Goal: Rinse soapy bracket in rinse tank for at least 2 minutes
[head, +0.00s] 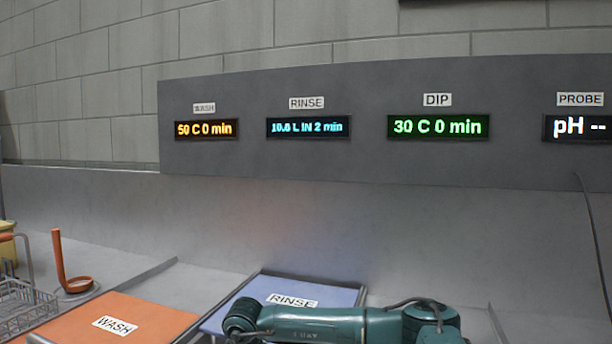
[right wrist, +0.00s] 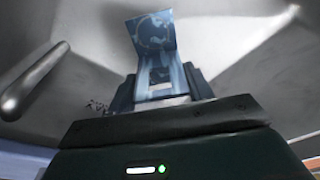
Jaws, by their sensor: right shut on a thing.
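My right gripper (right wrist: 160,84) is shut on the bracket (right wrist: 153,36), a bluish bent plate with pale patches that stands up from between the dark jaws. In the right wrist view a smooth grey metal surface lies around and beyond the bracket. I cannot tell whether the bracket is in water or whether its pale patches are soap. In the head view my teal right arm reaches across the front of the blue panel labelled RINSE (head: 316,289); the right gripper and bracket are not seen there. The rinse display (head: 307,127) reads about 10.6 L IN 2 min. My left gripper is not in view.
An orange panel labelled WASH (head: 150,315) lies left of the rinse panel. A wire basket (head: 25,303) and an orange ladle (head: 75,285) are at the far left. The dip display (head: 438,126) reads 30 C 0 min. A grey rod (right wrist: 35,80) is left of the bracket.

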